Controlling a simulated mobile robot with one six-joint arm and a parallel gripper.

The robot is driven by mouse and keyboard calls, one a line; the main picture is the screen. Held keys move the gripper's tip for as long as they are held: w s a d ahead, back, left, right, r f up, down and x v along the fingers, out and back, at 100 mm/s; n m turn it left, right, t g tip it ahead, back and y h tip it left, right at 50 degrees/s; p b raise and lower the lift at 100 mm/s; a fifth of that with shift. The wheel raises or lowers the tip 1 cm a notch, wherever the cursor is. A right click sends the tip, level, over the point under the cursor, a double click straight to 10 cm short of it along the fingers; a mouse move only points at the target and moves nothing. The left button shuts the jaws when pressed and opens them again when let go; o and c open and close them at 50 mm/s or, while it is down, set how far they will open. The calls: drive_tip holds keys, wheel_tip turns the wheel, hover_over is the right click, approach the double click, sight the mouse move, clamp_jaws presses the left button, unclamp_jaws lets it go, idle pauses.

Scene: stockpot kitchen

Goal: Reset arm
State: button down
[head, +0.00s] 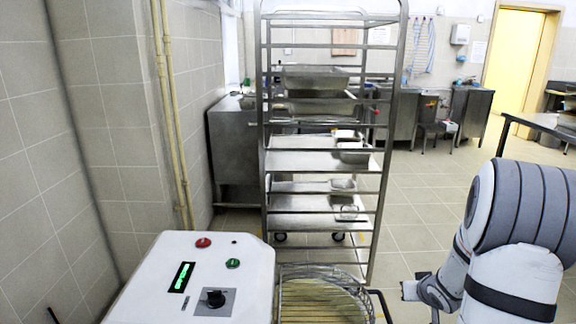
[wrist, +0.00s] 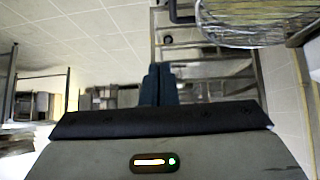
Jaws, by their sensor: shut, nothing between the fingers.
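My gripper (wrist: 159,84) shows in the wrist view with its two dark fingers pressed together. It is shut and empty, with nothing between the fingertips. In the head view my white and grey arm is folded at the right edge. Its far end reaches left, low in the picture, to the right of the round wire basket (head: 318,301). The gripper fingers cannot be made out clearly there. In the wrist view the wire basket (wrist: 250,22) is at the upper right, apart from the fingers.
A tall metal rack (head: 318,220) with trays stands ahead. A white control box (head: 190,275) with red and green buttons is at the lower left, beside the basket. A metal table (head: 540,124) stands at the right. Tiled floor (head: 415,205) is clear right of the rack.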

drive_tip(key=s+a+r+g+h+p, duration=0.1)
drive_tip(key=s+a+r+h+p, duration=0.2)
drive_tip(key=r, duration=0.8)
drive_tip(key=s+a+r+n+g+y+p, duration=0.1)
drive_tip(key=s+a+r+g+y+p, duration=0.3)
drive_tip(key=s+a+r+p, duration=0.6)
drive_tip(key=s+a+r+g, duration=0.1)
drive_tip(key=s+a+r, duration=0.6)
drive_tip(key=s+a, duration=0.2)
drive_tip(key=shift+s+a+r, duration=0.3)
drive_tip(key=shift+s+r, duration=0.1)
drive_tip(key=shift+s, duration=0.4)
